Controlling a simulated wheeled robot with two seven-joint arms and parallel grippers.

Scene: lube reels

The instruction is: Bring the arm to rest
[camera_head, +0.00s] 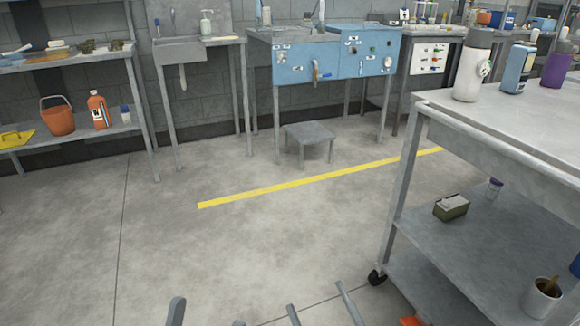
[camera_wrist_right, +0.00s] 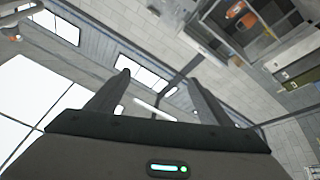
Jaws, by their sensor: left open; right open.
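Only the fingertips of my grippers show at the bottom edge of the head view. My left gripper (camera_head: 207,315) is open, with a wide gap between its fingers and nothing in it. My right gripper (camera_head: 320,300) is to the right of it, also open and empty. In the right wrist view my right gripper (camera_wrist_right: 157,78) has its two dark fingers spread apart with nothing between them. That view is tilted and looks at bright panels and walls. My arms and the rest of the grippers are out of the head view.
A grey metal cart (camera_head: 470,135) with bottles on top stands close on the right. A yellow floor line (camera_head: 310,182) crosses open concrete. A small stool (camera_head: 310,133), a blue workbench (camera_head: 335,60), a sink (camera_head: 193,50) and shelves (camera_head: 75,140) stand along the back wall.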

